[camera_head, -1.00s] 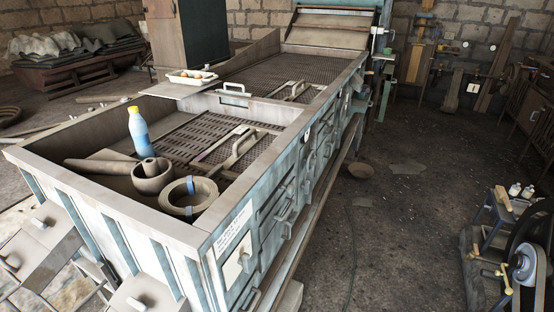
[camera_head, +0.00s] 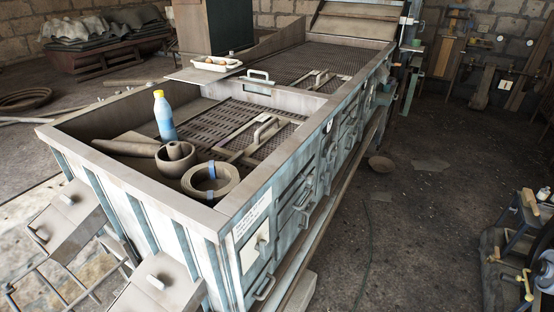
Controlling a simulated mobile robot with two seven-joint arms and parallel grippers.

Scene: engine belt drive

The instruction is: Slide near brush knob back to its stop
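Neither of my grippers is in view. I cannot surely tell which part is the near brush knob. A pale handle (camera_head: 265,128) stands on a bar across the near grate (camera_head: 215,125) in the long trough. At the right edge, a small engine (camera_head: 545,268) is partly cut off by the frame. It has a yellow-tipped lever (camera_head: 527,284) and a dark wheel.
A white tray (camera_head: 217,63) sits on a board. The floor (camera_head: 420,220) right of the trough is mostly clear.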

